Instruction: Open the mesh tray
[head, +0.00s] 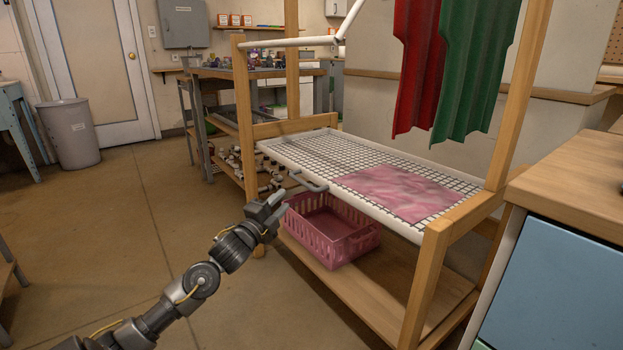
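The mesh tray (303,150) is a white-framed wire grid, lying flat in a wooden rack. A grey bar handle (308,183) sticks out from its front edge. A pink cloth (400,190) lies flat on the tray's right part. My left gripper (283,203) is in front of the rack, a little left of and below the handle in the picture. Its two fingers are apart with nothing between them, and it appears clear of the handle. My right gripper is not in view.
A pink basket (330,230) stands on the rack's lower shelf (390,290), under the tray. Red (417,60) and green (478,70) cloths hang above. A blue-fronted cabinet (560,290) stands close at the right.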

